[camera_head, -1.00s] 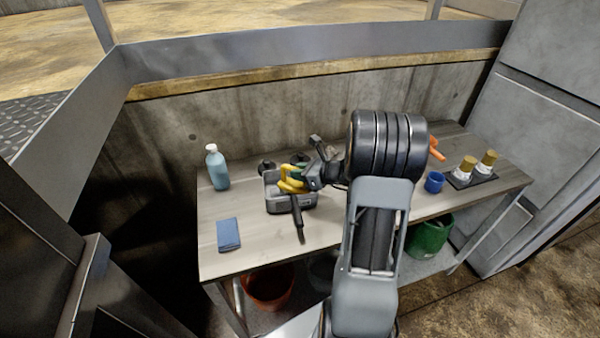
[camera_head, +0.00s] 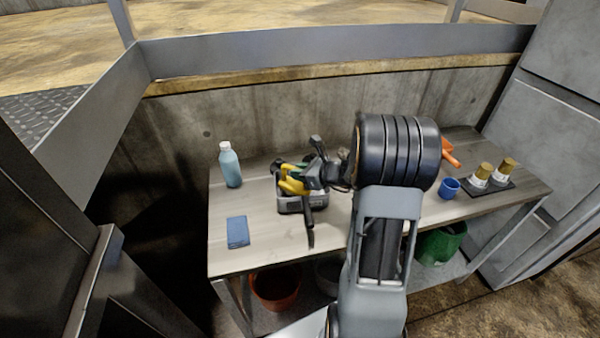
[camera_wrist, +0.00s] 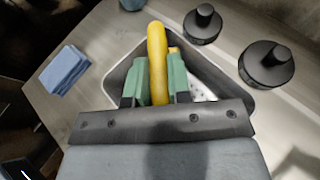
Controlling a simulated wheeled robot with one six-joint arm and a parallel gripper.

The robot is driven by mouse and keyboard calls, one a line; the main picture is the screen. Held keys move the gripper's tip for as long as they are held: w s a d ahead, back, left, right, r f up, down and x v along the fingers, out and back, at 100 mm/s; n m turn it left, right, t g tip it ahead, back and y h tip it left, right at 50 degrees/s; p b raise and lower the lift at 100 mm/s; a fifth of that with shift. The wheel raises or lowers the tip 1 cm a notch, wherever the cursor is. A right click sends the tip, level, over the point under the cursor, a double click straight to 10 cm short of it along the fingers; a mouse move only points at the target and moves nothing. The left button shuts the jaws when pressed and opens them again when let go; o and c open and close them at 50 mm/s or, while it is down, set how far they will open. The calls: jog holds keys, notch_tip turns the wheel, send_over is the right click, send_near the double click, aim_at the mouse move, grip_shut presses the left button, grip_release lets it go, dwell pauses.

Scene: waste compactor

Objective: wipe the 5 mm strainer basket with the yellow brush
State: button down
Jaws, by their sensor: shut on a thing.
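My gripper (camera_head: 297,178) is shut on the yellow brush (camera_head: 291,186). The wrist view shows the brush's yellow handle (camera_wrist: 157,58) pinched between two green fingertips (camera_wrist: 158,82). The brush is over a grey, open-topped rectangular container (camera_head: 290,207), which I take for the strainer basket; it also shows in the wrist view (camera_wrist: 117,76). Small dark holes show on its inside floor. The brush's bristle end is hidden, so I cannot tell whether it touches the basket. A black handle-like bar (camera_head: 310,228) hangs at the basket's front.
Two black knobbed round pieces (camera_wrist: 203,25) (camera_wrist: 268,66) stand close beside the basket. A blue bottle (camera_head: 230,167) and folded blue cloth (camera_head: 238,232) are to the left. A blue cup (camera_head: 449,188) and brass-topped pieces (camera_head: 483,172) are right of my arm.

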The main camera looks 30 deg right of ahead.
jog(key=shift+r+p, duration=2.05)
jog(key=shift+r, duration=0.8)
jog(key=shift+r, duration=0.1)
jog(key=shift+r+p, duration=1.1)
jog(key=shift+r, duration=0.3)
